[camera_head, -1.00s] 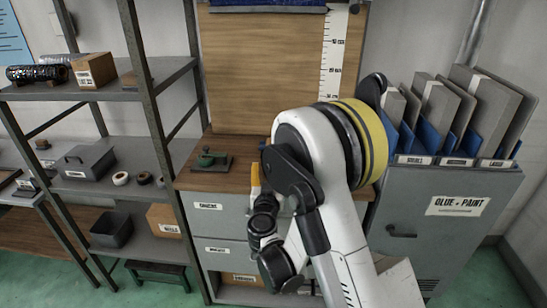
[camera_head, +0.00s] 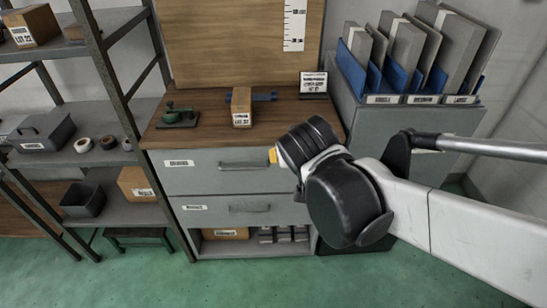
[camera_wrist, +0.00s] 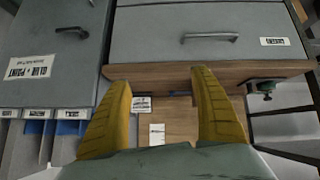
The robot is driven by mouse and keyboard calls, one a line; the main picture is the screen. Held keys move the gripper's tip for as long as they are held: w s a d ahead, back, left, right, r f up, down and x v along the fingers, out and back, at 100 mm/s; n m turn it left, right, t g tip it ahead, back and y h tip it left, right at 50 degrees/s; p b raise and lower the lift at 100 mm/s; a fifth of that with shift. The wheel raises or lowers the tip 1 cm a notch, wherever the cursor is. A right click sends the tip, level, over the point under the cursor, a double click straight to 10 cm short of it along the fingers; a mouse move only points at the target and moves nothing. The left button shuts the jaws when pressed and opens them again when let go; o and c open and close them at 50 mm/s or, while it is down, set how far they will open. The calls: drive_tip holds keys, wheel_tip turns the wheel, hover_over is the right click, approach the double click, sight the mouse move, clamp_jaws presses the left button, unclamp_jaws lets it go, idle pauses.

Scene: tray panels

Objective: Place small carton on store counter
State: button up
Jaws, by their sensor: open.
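The small carton (camera_head: 242,107), brown with a white label, stands upright on the wooden top of the store counter (camera_head: 205,138), near its middle. My gripper (camera_head: 272,156) is in front of the counter, below and right of the carton and apart from it; only a yellow fingertip shows in the head view. In the wrist view my gripper (camera_wrist: 162,110) has its two yellow fingers wide apart with nothing held between them. The carton cannot be made out there; the right finger may hide it.
A blue object (camera_head: 263,97) lies behind the carton. A green tool (camera_head: 178,117) is to its left and a small sign (camera_head: 313,84) to its right. A grey cabinet with folders (camera_head: 420,120) stands right; shelves (camera_head: 100,160) stand left. The counter's front strip is clear.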

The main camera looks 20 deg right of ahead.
drive_tip(key=s+a+f+n+g+y, duration=0.1)
drive_tip(key=s+a+n+y, duration=0.1)
drive_tip(key=s, duration=0.8)
drive_tip(key=shift+s+a+f+g+y, duration=0.25)
drive_tip(key=shift+a+y, duration=0.35)
drive_tip(key=shift+a, duration=0.65)
drive_tip(key=shift+w, duration=0.15)
